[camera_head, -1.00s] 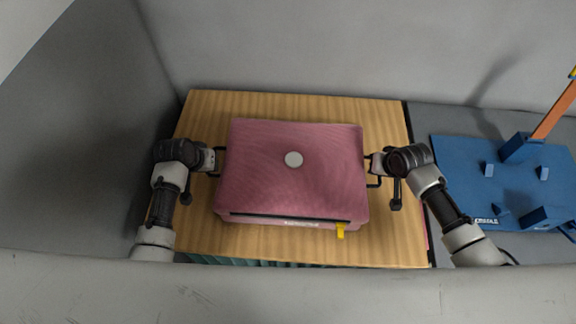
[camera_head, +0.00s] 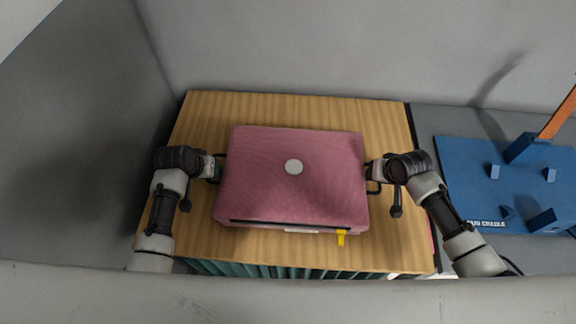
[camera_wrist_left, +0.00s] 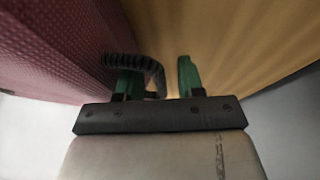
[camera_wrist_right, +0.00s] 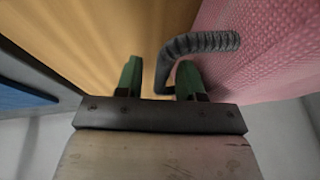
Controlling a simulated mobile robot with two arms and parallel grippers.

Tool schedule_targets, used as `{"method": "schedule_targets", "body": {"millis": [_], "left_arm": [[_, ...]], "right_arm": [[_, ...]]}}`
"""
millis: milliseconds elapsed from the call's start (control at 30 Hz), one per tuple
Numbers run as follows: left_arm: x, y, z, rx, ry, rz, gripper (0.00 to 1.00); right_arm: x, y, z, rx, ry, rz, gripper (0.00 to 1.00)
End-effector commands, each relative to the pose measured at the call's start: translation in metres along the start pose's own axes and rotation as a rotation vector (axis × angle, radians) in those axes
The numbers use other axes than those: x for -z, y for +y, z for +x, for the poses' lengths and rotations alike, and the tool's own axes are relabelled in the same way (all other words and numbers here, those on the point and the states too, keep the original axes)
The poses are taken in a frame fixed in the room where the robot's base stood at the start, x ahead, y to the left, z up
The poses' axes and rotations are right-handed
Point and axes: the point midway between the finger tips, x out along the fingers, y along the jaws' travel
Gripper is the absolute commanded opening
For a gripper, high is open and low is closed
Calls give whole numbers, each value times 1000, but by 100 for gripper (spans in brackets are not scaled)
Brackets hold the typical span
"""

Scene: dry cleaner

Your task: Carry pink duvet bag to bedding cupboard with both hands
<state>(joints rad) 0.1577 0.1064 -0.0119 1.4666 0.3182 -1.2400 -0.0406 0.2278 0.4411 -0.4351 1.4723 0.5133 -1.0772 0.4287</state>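The pink duvet bag (camera_head: 292,190) is a wide, soft pink block with a white disc on top and a yellow tag at its front. It appears to lie flat on the wooden top (camera_head: 395,245). My left gripper (camera_head: 214,168) is at its left side. In the left wrist view its green fingers (camera_wrist_left: 160,78) stand apart, with the black handle (camera_wrist_left: 135,62) between them. My right gripper (camera_head: 372,172) is at the right side. In the right wrist view its fingers (camera_wrist_right: 160,80) also stand apart around the other handle (camera_wrist_right: 200,42). The bag's underside is hidden.
A teal pleated curtain (camera_head: 260,270) hangs below the front edge of the wooden top. A blue cradle (camera_head: 480,185) with upright blocks and an orange bar (camera_head: 560,116) is to the right. Grey walls stand close behind and left. Bare wood shows around the bag.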

Motion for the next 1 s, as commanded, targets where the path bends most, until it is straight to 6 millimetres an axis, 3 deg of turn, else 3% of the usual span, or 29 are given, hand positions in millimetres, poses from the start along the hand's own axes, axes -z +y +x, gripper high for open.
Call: {"method": "schedule_targets", "body": {"millis": [167,600,833,1000], "left_arm": [[0,-1,-17,0,3,0,38],[0,-1,-103,2,2,1,38],[-1,-1,-119,1,-1,0,38],[0,0,-120,1,-1,0,38]], "right_arm": [[0,0,0,1,-1,0,38],[0,-1,0,1,-1,0,38],[0,0,-3,1,0,0,38],[0,0,-24,1,2,-1,38]]}}
